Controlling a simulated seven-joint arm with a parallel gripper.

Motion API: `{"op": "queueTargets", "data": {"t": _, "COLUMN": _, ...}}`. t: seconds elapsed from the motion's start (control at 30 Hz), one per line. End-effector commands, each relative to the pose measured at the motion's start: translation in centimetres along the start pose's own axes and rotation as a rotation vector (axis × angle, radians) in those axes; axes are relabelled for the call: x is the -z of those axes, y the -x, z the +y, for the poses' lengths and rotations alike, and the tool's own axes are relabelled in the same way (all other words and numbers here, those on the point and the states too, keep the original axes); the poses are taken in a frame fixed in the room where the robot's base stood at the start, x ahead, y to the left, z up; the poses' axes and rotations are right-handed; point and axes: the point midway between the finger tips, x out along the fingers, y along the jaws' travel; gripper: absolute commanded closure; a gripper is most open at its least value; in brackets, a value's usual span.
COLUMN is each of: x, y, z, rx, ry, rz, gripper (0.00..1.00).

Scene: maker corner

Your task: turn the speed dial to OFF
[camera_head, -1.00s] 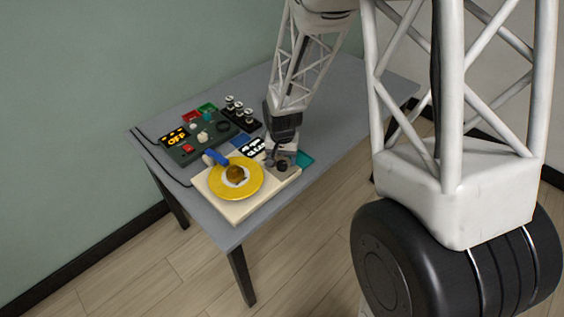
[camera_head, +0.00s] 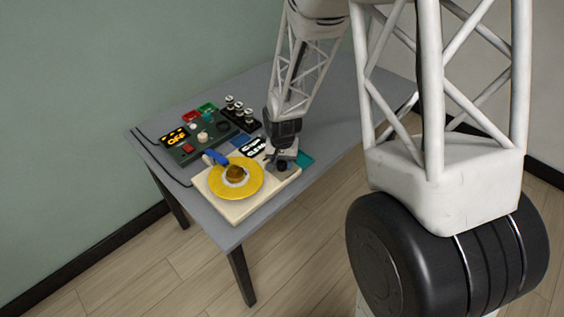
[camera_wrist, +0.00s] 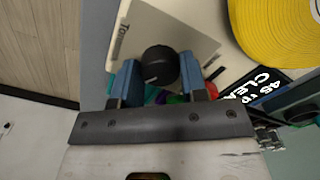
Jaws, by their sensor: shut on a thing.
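A black round knob (camera_wrist: 158,65) stands on a grey plate (camera_wrist: 150,24) with a printed label that I can only partly read, starting "To". In the head view the knob (camera_head: 282,166) is at the right corner of a cream board (camera_head: 243,207). My gripper (camera_wrist: 160,78) has its two blue fingers on either side of the knob and is shut on it. The knob's pointer or mark is not readable, and I cannot tell its setting. I cannot read a speed label on it. My wrist partly covers this corner in the head view.
A yellow disc (camera_head: 219,185) lies on the cream board, left of the knob. A black sign (camera_head: 253,146) and a teal item (camera_head: 305,159) are close by. The grey table's right part is clear.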

Motion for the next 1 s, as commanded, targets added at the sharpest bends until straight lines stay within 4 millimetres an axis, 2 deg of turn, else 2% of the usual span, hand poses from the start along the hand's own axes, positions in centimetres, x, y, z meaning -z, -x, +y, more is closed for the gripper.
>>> {"op": "queueTargets", "data": {"t": 0.47, "x": -0.01, "y": 0.08, "z": 0.01, "rx": 0.0, "ry": 0.073, "rz": 0.001, "gripper": 0.84}}
{"op": "queueTargets", "data": {"t": 0.67, "x": 0.0, "y": 0.06, "z": 0.01, "rx": 0.0, "ry": 0.189, "rz": 0.0, "gripper": 0.84}}
{"op": "queueTargets", "data": {"t": 1.0, "x": 0.03, "y": 0.08, "z": -0.01, "rx": 0.0, "ry": 0.488, "rz": 0.001, "gripper": 0.84}}
